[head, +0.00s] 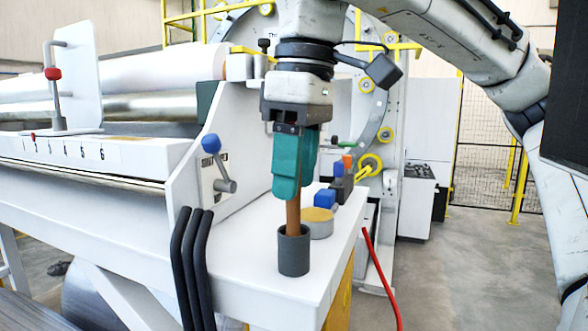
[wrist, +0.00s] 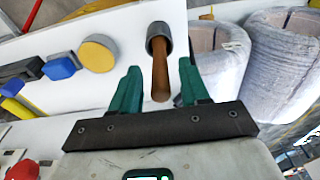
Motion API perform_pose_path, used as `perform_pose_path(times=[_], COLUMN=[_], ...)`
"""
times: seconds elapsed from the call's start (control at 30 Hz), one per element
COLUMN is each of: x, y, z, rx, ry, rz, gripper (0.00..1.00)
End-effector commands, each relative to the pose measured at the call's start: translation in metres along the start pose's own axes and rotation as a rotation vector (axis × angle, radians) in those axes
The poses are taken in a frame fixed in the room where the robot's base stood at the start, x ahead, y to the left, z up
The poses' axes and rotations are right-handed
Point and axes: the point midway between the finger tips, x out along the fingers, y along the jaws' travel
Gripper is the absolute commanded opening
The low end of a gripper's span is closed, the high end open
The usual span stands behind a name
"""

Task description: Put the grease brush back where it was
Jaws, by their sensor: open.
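The grease brush (head: 293,214) stands roughly upright in a dark grey cup (head: 294,256), with its brown wooden handle up; its bristle end is hidden inside the cup. The cup stands on the white shelf near its front edge. My gripper (head: 290,190) points down above the cup, with its green fingers on both sides of the handle's upper part. In the wrist view the fingers are spread, with a gap between each and the brush handle (wrist: 160,77). The cup (wrist: 155,32) also shows there beyond the fingertips.
A round tin with a tan-yellow top (head: 318,223) stands just behind the cup, with a blue block (head: 325,198) behind it. Black hoses (head: 190,265) hang at the shelf's left.

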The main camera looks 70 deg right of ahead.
Motion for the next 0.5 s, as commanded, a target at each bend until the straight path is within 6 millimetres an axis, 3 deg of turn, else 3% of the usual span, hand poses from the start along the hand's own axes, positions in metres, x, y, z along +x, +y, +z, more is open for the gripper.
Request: perform_pose_path(times=[0.03, 0.5], x=[-0.014, -0.082], y=[0.0, -0.001], z=[-0.001, -0.001], rx=[-0.002, -0.001], ry=[0.001, 0.002], rz=[-0.002, -0.001], gripper=[0.45, 0.45])
